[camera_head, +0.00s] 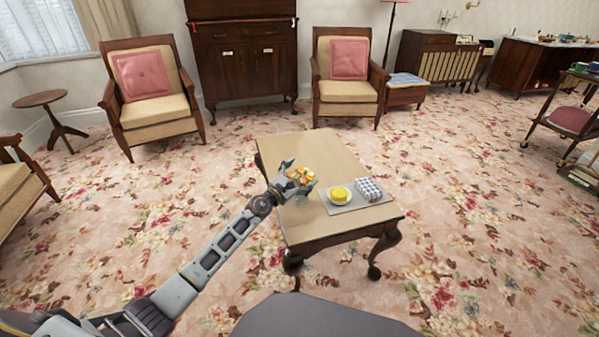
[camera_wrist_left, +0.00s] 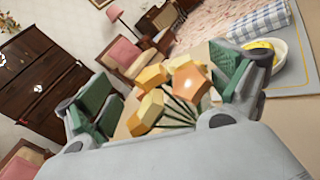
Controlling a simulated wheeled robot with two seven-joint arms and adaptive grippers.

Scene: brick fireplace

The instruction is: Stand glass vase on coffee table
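A bunch of orange and yellow flowers (camera_head: 301,174) stands between the fingers of my left gripper (camera_head: 297,180), at the left side of the coffee table (camera_head: 285,150). In the left wrist view the flower heads (camera_wrist_left: 180,85) and their dark stems fill the space between the two green-padded fingers (camera_wrist_left: 165,95), which are well apart. The glass vase is mostly hidden by the gripper. I cannot tell whether the fingers press on it or whether its base touches the table. My right gripper is not in view.
On the table's right part lies a grey tray (camera_head: 338,209) with a yellow item in a bowl (camera_head: 340,194) and a blue-white checked cloth (camera_head: 368,189). The table's far half is clear. Two armchairs with pink cushions (camera_head: 143,74) (camera_head: 349,59) stand behind.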

